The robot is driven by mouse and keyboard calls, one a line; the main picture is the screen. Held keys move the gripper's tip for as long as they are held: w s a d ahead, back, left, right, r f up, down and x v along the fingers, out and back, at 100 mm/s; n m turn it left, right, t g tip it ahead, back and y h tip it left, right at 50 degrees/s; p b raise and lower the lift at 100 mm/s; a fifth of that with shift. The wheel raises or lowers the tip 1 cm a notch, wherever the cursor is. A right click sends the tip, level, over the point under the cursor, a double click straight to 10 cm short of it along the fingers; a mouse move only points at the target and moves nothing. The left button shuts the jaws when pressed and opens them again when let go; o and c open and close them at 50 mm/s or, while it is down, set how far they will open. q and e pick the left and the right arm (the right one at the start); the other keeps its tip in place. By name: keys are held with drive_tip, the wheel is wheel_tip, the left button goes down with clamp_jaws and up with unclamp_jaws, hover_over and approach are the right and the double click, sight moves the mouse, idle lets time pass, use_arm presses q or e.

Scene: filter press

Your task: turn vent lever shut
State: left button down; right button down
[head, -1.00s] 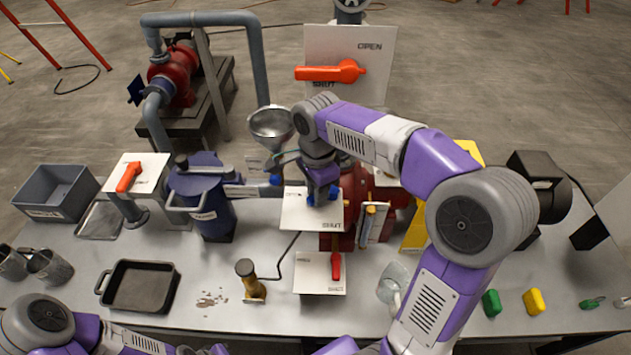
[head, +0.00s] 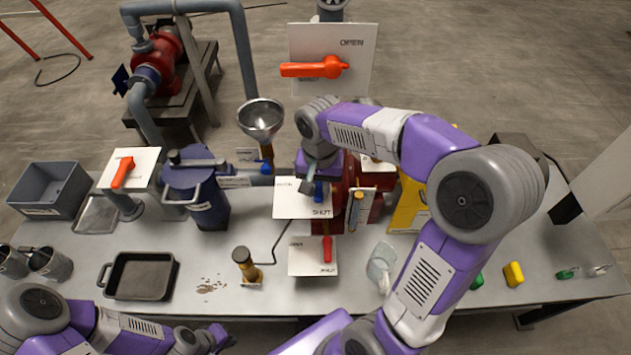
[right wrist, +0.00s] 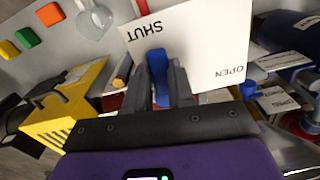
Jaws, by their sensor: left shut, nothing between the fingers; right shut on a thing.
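A blue lever (head: 319,191) stands on a white plate (head: 285,206) marked SHUT, with a second, partly covered word at its other side. My right gripper (head: 310,180) comes down over the plate from the back right, shut on the lever. In the right wrist view the blue lever (right wrist: 155,62) sits between the fingertips (right wrist: 158,78), beside the word SHUT and away from OPEN on the plate (right wrist: 205,50). The lever's pivot is hidden. I cannot read which lever is the vent. My left gripper (head: 222,338) is shut and empty at the bottom edge.
A red lever (head: 327,248) on a lower plate stands just in front. An orange lever (head: 123,172) stands at left, another (head: 315,68) on the upright back plate. A blue vessel (head: 195,195), funnel (head: 261,120) and yellow stand (head: 408,205) crowd the sides. Front bench holds a black tray (head: 140,275).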

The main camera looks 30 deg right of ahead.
sight(321, 191)
drive_tip(key=shift+s+d+n, duration=0.15)
drive_tip(key=shift+d+n, duration=0.05)
drive_tip(key=shift+n, duration=0.5)
drive_tip(key=c, duration=1)
unclamp_jaws()
drive_tip(key=shift+o, duration=0.2)
wheel_tip(321, 191, up, 8)
drive_tip(key=p, duration=0.2)
drive_tip(key=shift+f+p, duration=0.2)
drive_tip(key=shift+p, duration=0.2)
